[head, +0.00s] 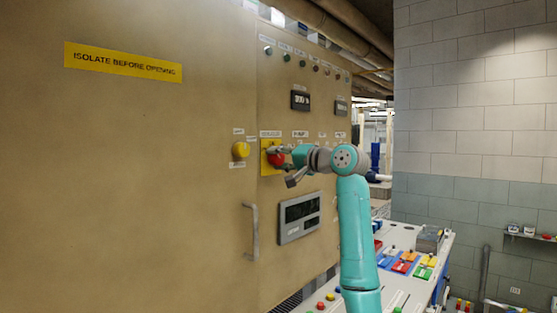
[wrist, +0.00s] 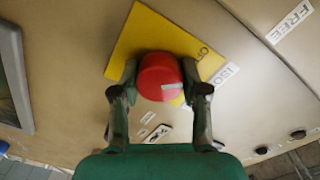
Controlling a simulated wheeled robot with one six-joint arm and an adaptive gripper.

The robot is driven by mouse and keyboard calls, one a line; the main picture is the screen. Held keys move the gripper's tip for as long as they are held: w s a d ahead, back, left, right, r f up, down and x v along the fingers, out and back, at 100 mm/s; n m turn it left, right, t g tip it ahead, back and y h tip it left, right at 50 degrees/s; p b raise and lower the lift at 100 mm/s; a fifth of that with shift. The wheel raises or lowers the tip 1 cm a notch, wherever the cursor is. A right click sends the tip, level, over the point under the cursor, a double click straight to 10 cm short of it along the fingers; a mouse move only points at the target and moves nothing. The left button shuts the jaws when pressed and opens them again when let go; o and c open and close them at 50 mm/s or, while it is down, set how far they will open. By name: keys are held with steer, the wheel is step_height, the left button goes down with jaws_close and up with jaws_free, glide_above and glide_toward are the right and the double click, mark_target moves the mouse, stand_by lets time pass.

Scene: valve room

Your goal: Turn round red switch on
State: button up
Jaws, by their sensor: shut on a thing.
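The round red switch (head: 276,160) sits on a yellow square plate (head: 265,158) on the tan cabinet front. In the wrist view the red switch (wrist: 160,77) lies between the two fingers of my gripper (wrist: 160,85), and the yellow plate (wrist: 150,36) shows tilted behind it. A pale mark shows on the knob's face. The fingers are closed against both sides of the knob. In the head view my gripper (head: 284,163) reaches the switch from the right and hides part of it.
A door handle (head: 251,232) and a grey display panel (head: 300,218) are below. Small indicators and meters (head: 300,100) are above. A console with coloured buttons (head: 405,262) stands at lower right.

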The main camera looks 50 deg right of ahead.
steer(key=m, duration=0.4)
steer(key=shift+m, duration=2)
steer(key=o, duration=1.1)
steer(key=shift+o, duration=0.2)
steer(key=s, duration=1.2)
steer(key=shift+d, duration=0.25)
steer(key=shift+r, duration=0.1)
